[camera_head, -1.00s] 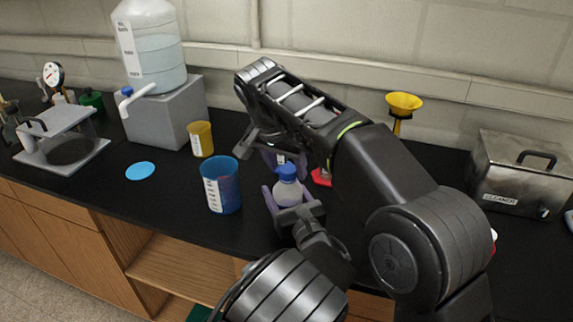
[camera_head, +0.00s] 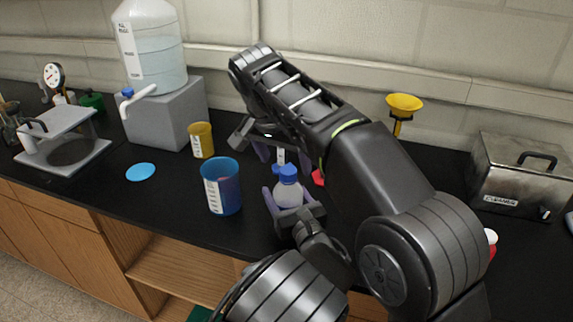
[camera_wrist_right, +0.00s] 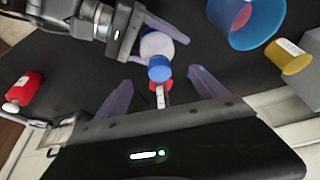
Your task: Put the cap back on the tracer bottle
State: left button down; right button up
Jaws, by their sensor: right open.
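The tracer bottle (camera_head: 289,193) is a small whitish bottle held upright over the counter, with a blue cap (camera_head: 289,173) on its top. In the right wrist view the bottle (camera_wrist_right: 157,44) and blue cap (camera_wrist_right: 160,73) also show; I cannot tell how tightly the cap sits. My left gripper (camera_head: 287,200) has its purple fingers around the bottle body. My right gripper (camera_head: 279,156) is open and empty, behind and above the cap in the head view. In the right wrist view its fingers (camera_wrist_right: 160,85) stand apart on either side, clear of the cap.
A blue beaker (camera_head: 222,187) stands just left of the bottle, with a yellow beaker (camera_head: 202,140) behind it. A blue disc (camera_head: 141,172) lies further left. A steel cleaner box (camera_head: 520,175) and yellow funnel (camera_head: 403,104) are right. A red bottle (camera_wrist_right: 27,90) shows in the wrist view.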

aim_at(288, 198)
jog(key=s+a, duration=0.5)
jog(key=s, duration=0.5)
jog(key=shift+s+a, duration=0.2)
jog(key=shift+s, duration=0.2)
pick_arm(q)
jog(key=shift+c, duration=1.2)
grip_release()
jog(key=shift+s, duration=0.1)
pick_arm(e)
jog(key=shift+f, duration=0.1)
pick_arm(q)
jog(key=b+v, duration=0.1)
jog(key=v, duration=0.5)
jog(key=shift+s+d+b, duration=0.15)
jog(key=shift+d+b, duration=0.05)
jog(key=shift+b, duration=0.2)
jog(key=shift+s+d, duration=0.15)
jog(key=shift+s, duration=0.4)
pick_arm(e)
jog(key=shift+f, duration=0.9)
